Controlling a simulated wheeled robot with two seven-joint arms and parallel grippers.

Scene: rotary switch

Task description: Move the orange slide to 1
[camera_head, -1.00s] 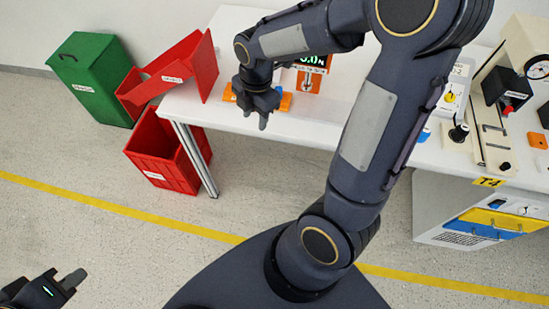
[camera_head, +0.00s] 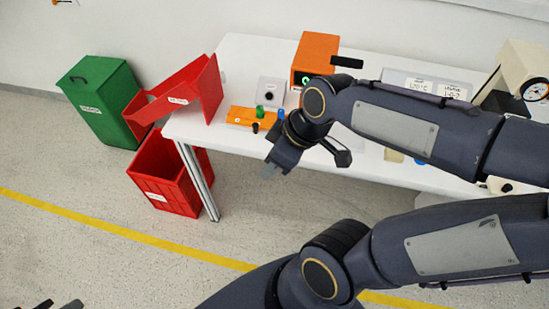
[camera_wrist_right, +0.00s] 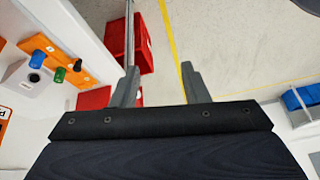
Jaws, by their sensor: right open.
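An orange box (camera_head: 316,50) with a small lit green display stands at the back of the white table in the head view. My right arm covers its lower front, and I cannot make out the slide or its position. My right gripper (camera_head: 272,170) points down in front of the table's front edge, apart from the box. In the right wrist view my right gripper (camera_wrist_right: 160,85) is open and empty, with floor between its fingers. My left gripper (camera_head: 60,304) barely shows at the bottom left, too cut off to judge.
An orange strip (camera_head: 240,115) with several coloured knobs lies left of the box, near a grey block (camera_head: 267,92) with a black knob. Red bins (camera_head: 165,175) and a green bin (camera_head: 98,105) stand at the left. Instruments stand on the table's right side.

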